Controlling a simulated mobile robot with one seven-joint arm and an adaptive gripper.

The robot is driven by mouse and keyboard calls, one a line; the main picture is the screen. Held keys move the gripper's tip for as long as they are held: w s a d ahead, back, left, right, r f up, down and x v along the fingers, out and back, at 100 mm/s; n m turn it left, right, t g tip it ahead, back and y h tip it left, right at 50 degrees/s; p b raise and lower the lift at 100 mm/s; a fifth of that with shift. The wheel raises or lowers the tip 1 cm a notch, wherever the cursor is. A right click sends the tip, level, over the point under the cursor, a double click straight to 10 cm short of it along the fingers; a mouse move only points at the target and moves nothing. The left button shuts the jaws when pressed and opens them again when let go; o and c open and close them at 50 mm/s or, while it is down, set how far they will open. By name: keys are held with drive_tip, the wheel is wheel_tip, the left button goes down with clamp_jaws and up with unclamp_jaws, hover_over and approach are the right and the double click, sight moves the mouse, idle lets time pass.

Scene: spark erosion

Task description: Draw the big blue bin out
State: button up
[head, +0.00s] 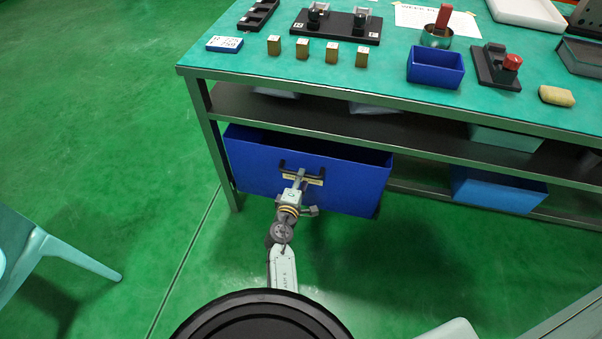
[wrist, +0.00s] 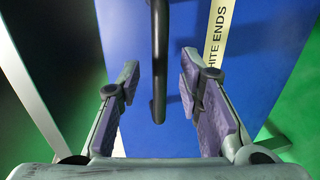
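The big blue bin (head: 345,183) stands under the table at its left end, below the dark shelf. Its front carries a dark handle (head: 303,168) and a pale label, which reads "...HITE ENDS" in the wrist view (wrist: 221,32). My gripper (head: 300,178) is at the bin's front, by the handle. In the wrist view my gripper (wrist: 160,85) is open, with the dark handle bar (wrist: 159,60) standing between its two fingers and a gap on either side. The head view does not show the fingers clearly.
The table (head: 390,85) has a green top with several wooden blocks, a small blue box (head: 435,68) and fixtures. A lighter blue bin (head: 497,190) is under it, further right. A pale chair (head: 45,250) stands at left. Green floor between is clear.

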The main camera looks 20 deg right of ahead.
drive_tip(key=shift+x, duration=1.6)
drive_tip(key=shift+a, duration=0.1)
drive_tip(key=shift+c, duration=0.2)
clamp_jaws()
